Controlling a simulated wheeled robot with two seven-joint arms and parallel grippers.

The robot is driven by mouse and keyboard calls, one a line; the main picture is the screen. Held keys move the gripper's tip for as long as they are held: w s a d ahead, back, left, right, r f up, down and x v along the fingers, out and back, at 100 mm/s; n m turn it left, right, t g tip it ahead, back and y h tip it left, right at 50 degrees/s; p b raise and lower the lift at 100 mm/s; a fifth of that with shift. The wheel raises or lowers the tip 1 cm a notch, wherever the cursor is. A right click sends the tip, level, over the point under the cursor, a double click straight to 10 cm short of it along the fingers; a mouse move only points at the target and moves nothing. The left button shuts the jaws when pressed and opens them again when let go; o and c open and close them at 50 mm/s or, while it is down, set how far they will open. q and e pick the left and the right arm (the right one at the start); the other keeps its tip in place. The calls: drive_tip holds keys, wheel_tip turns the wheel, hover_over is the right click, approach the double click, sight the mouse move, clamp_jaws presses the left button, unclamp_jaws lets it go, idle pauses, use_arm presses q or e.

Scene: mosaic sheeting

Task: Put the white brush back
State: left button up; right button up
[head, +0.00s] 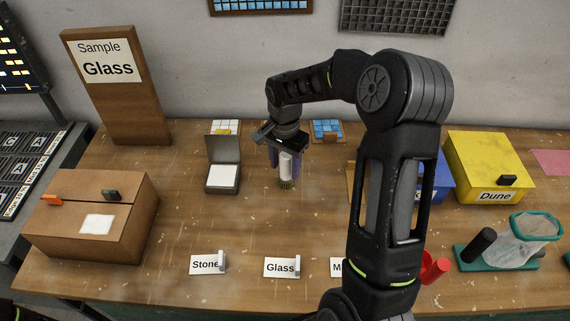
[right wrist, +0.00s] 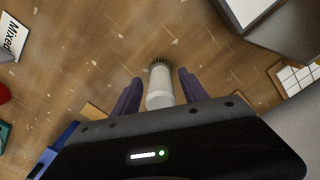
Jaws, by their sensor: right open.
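The white brush (head: 286,166) stands upright near the middle of the table, with its dark bristles down. In the right wrist view the brush (right wrist: 160,90) lies between my fingers, bristle end away from the camera. My right gripper (head: 284,163) points down over it, with its purple fingers around the handle. It is open, and the right wrist view shows a gap on each side between the gripper's fingers (right wrist: 160,84) and the brush. Whether the bristles touch the table I cannot tell for sure. My left gripper is not in view.
An open grey box (head: 222,184) stands left of the brush. Label cards reading Stone (head: 206,265) and Glass (head: 281,267) stand in front. A cardboard box (head: 90,222) is at left, a yellow Dune box (head: 488,165) at right. My right arm hides part of the table.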

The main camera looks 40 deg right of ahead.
sight(285, 154)
drive_tip(key=shift+r+p, duration=0.4)
drive_tip(key=shift+r, duration=0.2)
wheel_tip(285, 154, up, 3)
drive_tip(key=shift+f+p, duration=0.1)
drive_tip(key=shift+p, duration=0.85)
wheel_tip(285, 154, up, 8)
drive_tip(key=shift+r, duration=0.15)
